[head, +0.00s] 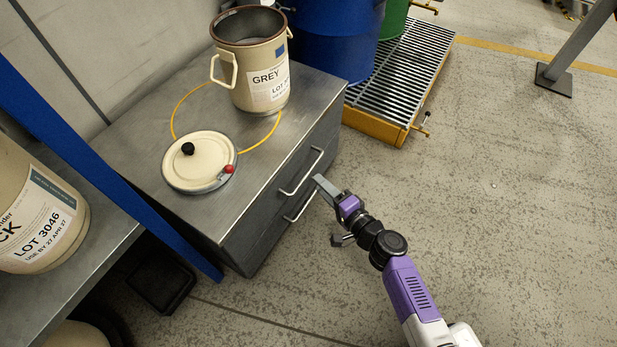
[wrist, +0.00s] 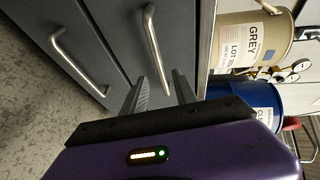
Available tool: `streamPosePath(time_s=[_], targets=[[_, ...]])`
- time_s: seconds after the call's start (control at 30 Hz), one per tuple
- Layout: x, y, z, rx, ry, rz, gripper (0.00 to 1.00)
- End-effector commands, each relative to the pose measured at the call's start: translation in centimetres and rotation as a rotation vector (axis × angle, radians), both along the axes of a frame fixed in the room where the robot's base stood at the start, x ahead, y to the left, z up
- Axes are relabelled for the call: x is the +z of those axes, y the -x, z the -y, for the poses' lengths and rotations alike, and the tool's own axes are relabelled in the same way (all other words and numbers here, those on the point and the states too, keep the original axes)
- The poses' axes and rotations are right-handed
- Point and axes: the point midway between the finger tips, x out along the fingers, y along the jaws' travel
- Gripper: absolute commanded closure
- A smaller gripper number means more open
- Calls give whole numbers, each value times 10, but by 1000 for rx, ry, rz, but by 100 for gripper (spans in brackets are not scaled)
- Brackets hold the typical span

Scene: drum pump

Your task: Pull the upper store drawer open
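The upper store drawer (head: 283,175) is in the front of a grey metal cabinet and looks shut. Its silver bar handle (head: 302,174) also shows in the wrist view (wrist: 153,45), where the picture is turned and the worktop lies to the right. My gripper (head: 318,180) is just in front of the drawers, close to the upper handle. In the wrist view my gripper's two fingers (wrist: 159,78) are apart, and the handle's near end appears between them. I cannot tell whether the fingers reach around the bar. Nothing is gripped.
The lower drawer's handle (head: 300,204) is just below; it also shows in the wrist view (wrist: 76,62). A GREY pail (head: 250,60) and a cream lid (head: 198,162) are on the cabinet top. A blue post (head: 95,140) stands left.

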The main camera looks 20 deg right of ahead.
Motion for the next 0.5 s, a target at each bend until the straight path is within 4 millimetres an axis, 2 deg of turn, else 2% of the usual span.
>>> streamPosePath(time_s=[0.3, 0.5], targets=[[-8, -45, -10, 0, -1, 2, 66], [-13, -65, -15, -1, -1, 1, 66]])
